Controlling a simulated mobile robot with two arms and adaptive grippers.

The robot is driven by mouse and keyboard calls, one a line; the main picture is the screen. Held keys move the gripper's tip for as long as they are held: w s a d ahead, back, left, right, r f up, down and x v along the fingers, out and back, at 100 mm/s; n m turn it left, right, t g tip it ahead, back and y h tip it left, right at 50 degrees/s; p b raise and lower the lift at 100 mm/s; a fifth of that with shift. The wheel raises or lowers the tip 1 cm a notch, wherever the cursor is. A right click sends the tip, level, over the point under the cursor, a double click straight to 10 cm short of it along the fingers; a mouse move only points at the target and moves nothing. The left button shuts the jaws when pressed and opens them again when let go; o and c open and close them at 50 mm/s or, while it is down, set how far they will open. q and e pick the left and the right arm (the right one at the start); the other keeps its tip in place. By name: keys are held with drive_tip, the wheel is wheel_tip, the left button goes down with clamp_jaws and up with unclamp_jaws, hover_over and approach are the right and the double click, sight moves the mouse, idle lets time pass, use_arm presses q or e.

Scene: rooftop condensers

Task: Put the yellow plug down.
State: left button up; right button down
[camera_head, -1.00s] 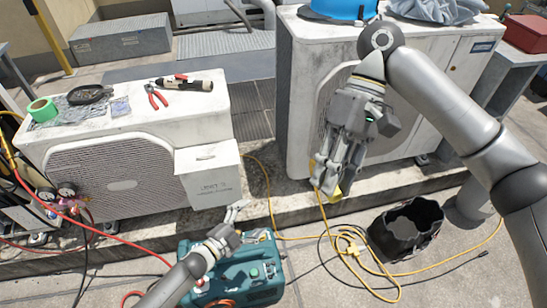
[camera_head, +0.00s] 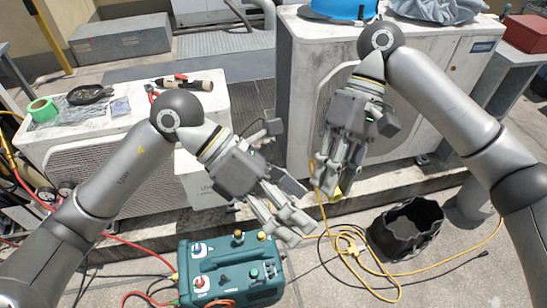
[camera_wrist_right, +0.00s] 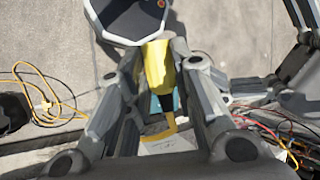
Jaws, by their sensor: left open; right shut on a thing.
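The yellow plug (camera_head: 337,191) is between the fingertips of my right gripper (camera_head: 332,184), low in front of the large condenser. Only a small part of it shows there, with the yellow cable (camera_head: 323,215) hanging below. In the right wrist view the right gripper (camera_wrist_right: 155,62) is shut on the plug (camera_wrist_right: 157,66), which shows as a yellow body between the fingers. My left gripper (camera_head: 290,220) is open, above and right of the green machine (camera_head: 225,272), left of and lower than the right gripper. Nothing shows between its fingers.
A black bucket (camera_head: 388,245) stands on the paving at the right, beside loops of yellow cable. The low condenser (camera_head: 95,165) at the left bears green tape (camera_head: 42,109), a pan (camera_head: 90,94) and tools. A ledge edge runs below the condensers.

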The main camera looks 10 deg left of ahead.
use_arm(q)
drive_tip(key=w+a+r+n+t+y, duration=0.1)
drive_tip(key=w+a+r+t+y, duration=0.15)
drive_tip(key=r+t, duration=0.5)
drive_tip(key=x, duration=1)
drive_tip(key=shift+d+f, duration=0.15)
drive_tip(key=shift+d, duration=0.1)
drive_tip(key=shift+c, duration=0.3)
drive_tip(key=shift+s, duration=0.1)
drive_tip(key=c, duration=1)
drive_tip(key=shift+c, duration=0.2)
use_arm(e)
drive_tip(key=c, duration=1.2)
unclamp_jaws()
drive_tip(key=shift+o, duration=0.2)
